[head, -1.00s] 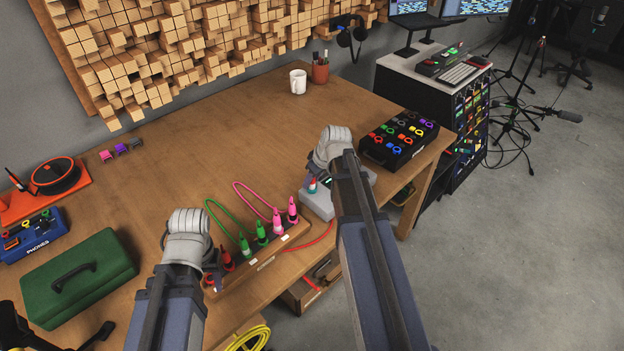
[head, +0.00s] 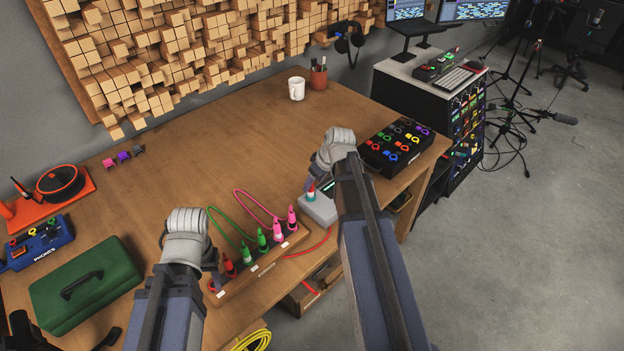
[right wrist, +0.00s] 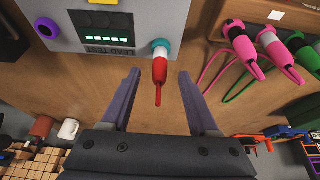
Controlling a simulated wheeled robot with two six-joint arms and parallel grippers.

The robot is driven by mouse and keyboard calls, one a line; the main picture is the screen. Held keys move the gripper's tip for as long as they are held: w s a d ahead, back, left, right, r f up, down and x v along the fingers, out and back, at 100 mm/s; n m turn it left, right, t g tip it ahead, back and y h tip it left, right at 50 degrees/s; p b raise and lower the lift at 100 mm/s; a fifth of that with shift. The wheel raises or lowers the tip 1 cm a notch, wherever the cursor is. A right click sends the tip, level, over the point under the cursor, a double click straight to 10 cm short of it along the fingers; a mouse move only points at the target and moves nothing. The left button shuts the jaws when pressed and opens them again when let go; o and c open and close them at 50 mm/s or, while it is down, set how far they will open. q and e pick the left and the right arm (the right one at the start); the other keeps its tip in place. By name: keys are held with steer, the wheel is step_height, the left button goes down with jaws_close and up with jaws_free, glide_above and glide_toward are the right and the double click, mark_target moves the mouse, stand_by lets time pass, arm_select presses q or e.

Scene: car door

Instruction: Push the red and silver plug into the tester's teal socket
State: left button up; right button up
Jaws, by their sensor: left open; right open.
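The grey tester (head: 318,210) stands near the table's front edge; its face with green lights shows in the right wrist view (right wrist: 104,46). The red and silver plug (right wrist: 160,68) stands at the tester's teal socket (right wrist: 160,43), its silver band against the teal ring. How deep it sits I cannot tell. The plug also shows in the head view (head: 311,193). My right gripper (right wrist: 160,88) is open, with its fingers apart on either side of the plug's tail end, not touching it. My left gripper (head: 213,272) is open beside the plug rack's left end.
A wooden rack (head: 262,268) with red, green and pink plugs and looped cables lies left of the tester. A green box (head: 85,285) is at the left, a black box with coloured sockets (head: 398,145) at the right. The table's middle is clear.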

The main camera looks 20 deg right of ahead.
arm_select(q)
step_height(320, 180, up, 3)
steer(key=shift+p, duration=1)
arm_select(e)
steer(key=v, duration=0.3)
steer(key=shift+r, duration=0.1)
steer(key=s+a+g+h, duration=0.1)
steer(key=s+a+g, duration=0.1)
steer(key=s+a, duration=0.6)
steer(key=s+a+f+g+h, duration=0.1)
steer(key=s+a+g, duration=0.1)
steer(key=s+a, duration=0.7)
steer(key=a, duration=0.8)
steer(key=shift+s+a+f+g+h, duration=0.2)
steer(key=shift+f+g+h, duration=0.1)
steer(key=shift+h, duration=0.1)
